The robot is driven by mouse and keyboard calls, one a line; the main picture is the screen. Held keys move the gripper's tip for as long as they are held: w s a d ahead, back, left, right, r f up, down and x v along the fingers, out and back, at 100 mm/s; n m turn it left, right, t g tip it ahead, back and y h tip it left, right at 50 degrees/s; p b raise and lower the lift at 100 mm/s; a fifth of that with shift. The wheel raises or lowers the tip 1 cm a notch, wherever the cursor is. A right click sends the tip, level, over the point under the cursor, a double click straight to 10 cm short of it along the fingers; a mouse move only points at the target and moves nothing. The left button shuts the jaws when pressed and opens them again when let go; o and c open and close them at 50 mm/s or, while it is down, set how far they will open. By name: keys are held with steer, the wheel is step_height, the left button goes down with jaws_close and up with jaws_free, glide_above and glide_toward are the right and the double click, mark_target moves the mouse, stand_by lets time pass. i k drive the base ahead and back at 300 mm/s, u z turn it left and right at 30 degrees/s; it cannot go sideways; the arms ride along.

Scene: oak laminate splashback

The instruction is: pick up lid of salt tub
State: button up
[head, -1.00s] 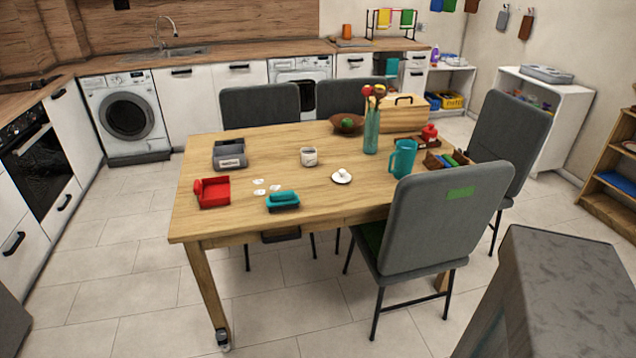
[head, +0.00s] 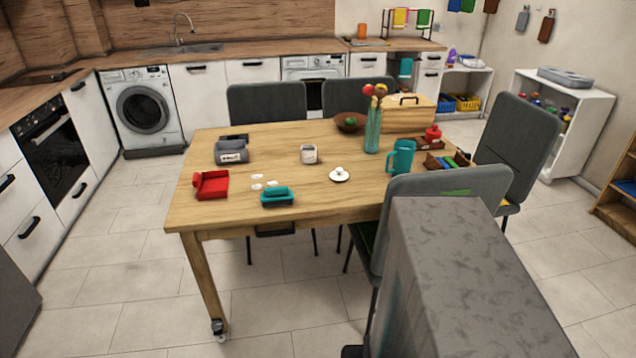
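A small off-white tub (head: 309,154) with a dark mark on its front stands upright near the middle of the wooden table (head: 240,204); it looks like the salt tub, though its label is too small to read. A flat white round piece with a small knob-like top (head: 339,174), which looks like its lid, lies on the table to the right and nearer the front, apart from the tub. My gripper is not in view, so its state and distance from the lid do not show.
Right of the lid stand a teal mug (head: 401,158) and a glass vase (head: 373,130). Chairs surround the back and right. Floor (head: 120,285) at front left is clear.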

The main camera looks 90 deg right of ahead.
mark_target(338, 175)
steer(key=u, duration=0.6)
steer(key=k, duration=2.45)
steer(key=z, duration=0.8)
